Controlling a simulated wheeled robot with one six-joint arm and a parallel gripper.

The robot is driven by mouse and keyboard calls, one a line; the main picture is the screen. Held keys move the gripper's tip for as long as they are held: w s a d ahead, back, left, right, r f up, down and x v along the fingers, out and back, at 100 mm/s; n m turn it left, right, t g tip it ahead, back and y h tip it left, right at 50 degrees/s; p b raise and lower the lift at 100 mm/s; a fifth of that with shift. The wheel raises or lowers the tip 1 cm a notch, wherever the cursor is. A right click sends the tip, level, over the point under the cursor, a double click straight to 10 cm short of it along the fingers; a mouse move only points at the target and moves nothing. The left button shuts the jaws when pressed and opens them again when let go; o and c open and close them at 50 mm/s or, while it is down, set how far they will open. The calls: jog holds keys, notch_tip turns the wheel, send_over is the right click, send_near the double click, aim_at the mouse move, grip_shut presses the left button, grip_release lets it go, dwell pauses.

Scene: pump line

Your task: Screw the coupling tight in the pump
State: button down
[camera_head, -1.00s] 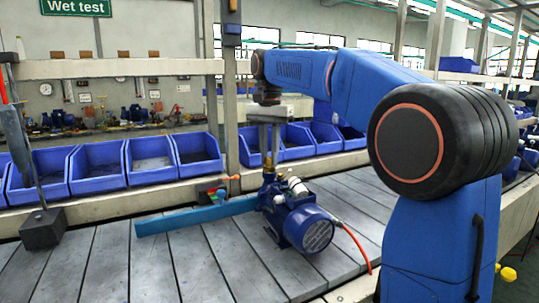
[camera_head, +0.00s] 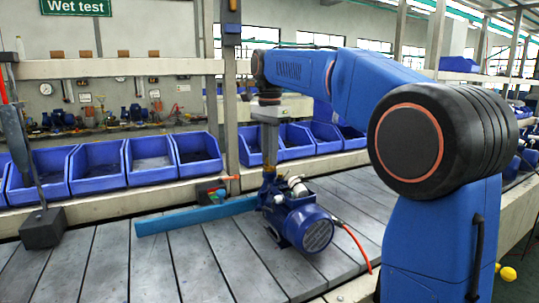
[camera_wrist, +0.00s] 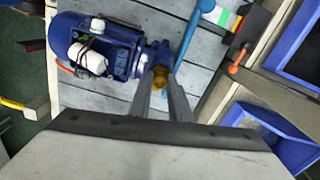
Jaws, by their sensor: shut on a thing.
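The blue pump (camera_head: 302,222) stands on the slatted bench, its motor end facing me. In the wrist view the pump (camera_wrist: 95,45) lies left of my fingers. The brass coupling (camera_wrist: 160,76) sits at the pump's port end, between my two fingertips. My gripper (camera_wrist: 160,82) is shut on the coupling. In the head view my gripper (camera_head: 269,160) points straight down over the port, and the coupling is hidden there. How deep its thread sits cannot be seen.
A blue bar (camera_head: 190,216) lies on the bench left of the pump. A red hose (camera_head: 357,246) runs from the pump's right side. Blue bins (camera_head: 153,160) line the back. A dark block with a post (camera_head: 42,228) stands at left. The front bench is clear.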

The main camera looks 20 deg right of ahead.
jog(key=shift+m, duration=1.1)
jog(key=shift+m, duration=1.2)
jog(key=shift+f+m, duration=0.1)
jog(key=shift+m, duration=0.4)
jog(key=shift+m, duration=1.7)
jog(key=c, duration=1.7)
grip_release()
